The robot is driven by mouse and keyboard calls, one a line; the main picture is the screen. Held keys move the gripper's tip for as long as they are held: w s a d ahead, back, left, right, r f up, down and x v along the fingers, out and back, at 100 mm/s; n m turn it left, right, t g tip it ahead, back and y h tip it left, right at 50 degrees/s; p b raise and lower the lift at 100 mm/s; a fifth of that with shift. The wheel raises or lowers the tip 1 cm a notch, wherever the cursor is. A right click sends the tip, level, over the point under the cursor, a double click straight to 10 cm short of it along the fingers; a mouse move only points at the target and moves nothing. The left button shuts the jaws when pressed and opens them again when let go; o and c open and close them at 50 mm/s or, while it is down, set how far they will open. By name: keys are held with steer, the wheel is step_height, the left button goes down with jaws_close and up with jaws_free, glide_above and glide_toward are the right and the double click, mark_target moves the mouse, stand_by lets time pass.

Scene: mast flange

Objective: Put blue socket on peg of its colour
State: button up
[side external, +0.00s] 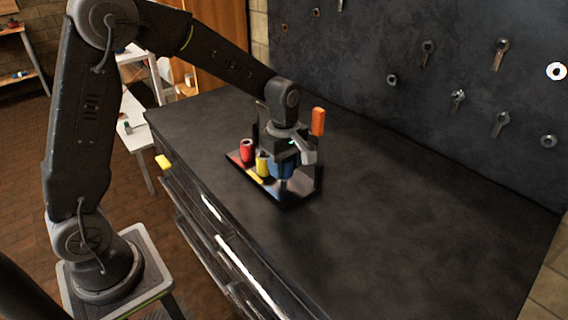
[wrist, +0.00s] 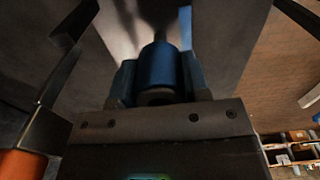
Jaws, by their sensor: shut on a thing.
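The blue socket (side external: 279,171) is clasped between the jaws of my gripper (side external: 290,166), over the near right end of a dark rack (side external: 297,201). In the wrist view the blue socket (wrist: 160,68) sits centred between the jaws of my gripper (wrist: 158,85). A red socket (side external: 247,151) and a yellow socket (side external: 262,164) stand upright on the rack, left of my gripper. The jaws partly cover the blue socket. I cannot tell whether it is above a peg or around one. The blue peg is not clearly visible.
An orange handle (side external: 318,122) stands upright behind my gripper. A yellow object (side external: 162,162) is at the left front edge of the dark bench (side external: 400,230). The bench is clear to the right. A tool wall with hanging wrenches (side external: 500,55) stands behind.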

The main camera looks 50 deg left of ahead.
mark_target(284, 178)
steer(key=shift+f, duration=2.1)
steer(key=o, duration=1)
steer(key=shift+o, duration=0.2)
step_height(284, 178, up, 14)
steer(key=shift+f, duration=0.1)
